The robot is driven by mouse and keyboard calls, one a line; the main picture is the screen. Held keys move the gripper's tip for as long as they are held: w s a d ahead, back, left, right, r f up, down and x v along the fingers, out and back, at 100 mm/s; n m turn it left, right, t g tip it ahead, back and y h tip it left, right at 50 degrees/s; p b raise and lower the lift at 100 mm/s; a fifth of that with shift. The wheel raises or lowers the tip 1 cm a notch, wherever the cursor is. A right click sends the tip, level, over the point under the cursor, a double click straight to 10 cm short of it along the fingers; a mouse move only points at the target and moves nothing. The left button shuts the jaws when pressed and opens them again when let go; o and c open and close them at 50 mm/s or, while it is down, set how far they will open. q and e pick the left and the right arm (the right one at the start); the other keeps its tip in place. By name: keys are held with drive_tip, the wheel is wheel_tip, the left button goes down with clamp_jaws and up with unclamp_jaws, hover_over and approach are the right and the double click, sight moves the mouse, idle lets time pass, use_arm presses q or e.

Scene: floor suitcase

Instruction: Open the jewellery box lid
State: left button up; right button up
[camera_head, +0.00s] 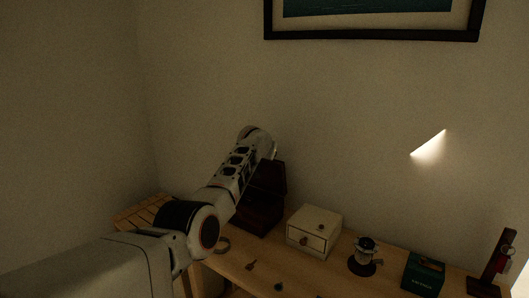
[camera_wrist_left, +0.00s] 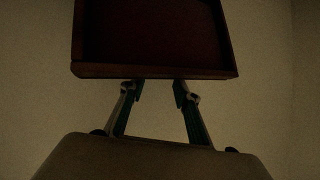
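The jewellery box (camera_head: 258,216) is dark red-brown and stands at the left part of the wooden table. Its lid (camera_head: 271,177) stands raised at the back of the box. My left arm reaches over the box from the left, and the gripper end is near the lid's upper edge, largely hidden by my own arm. In the left wrist view the lid's framed panel (camera_wrist_left: 150,71) fills the top. My left gripper (camera_wrist_left: 157,88) is just below its edge, with the two fingers apart and nothing seen between them; contact is unclear. My right gripper is not in view.
To the right of the box are a cream drawer box (camera_head: 314,232), a moka pot (camera_head: 365,252), a dark green box (camera_head: 423,274) and a dark wooden stand (camera_head: 494,268). Walls stand behind and left.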

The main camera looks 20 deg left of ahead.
use_arm(q)
drive_tip(key=v, duration=0.7)
drive_tip(key=shift+s+r, duration=0.2)
drive_tip(key=shift+r, duration=0.05)
idle(0.3)
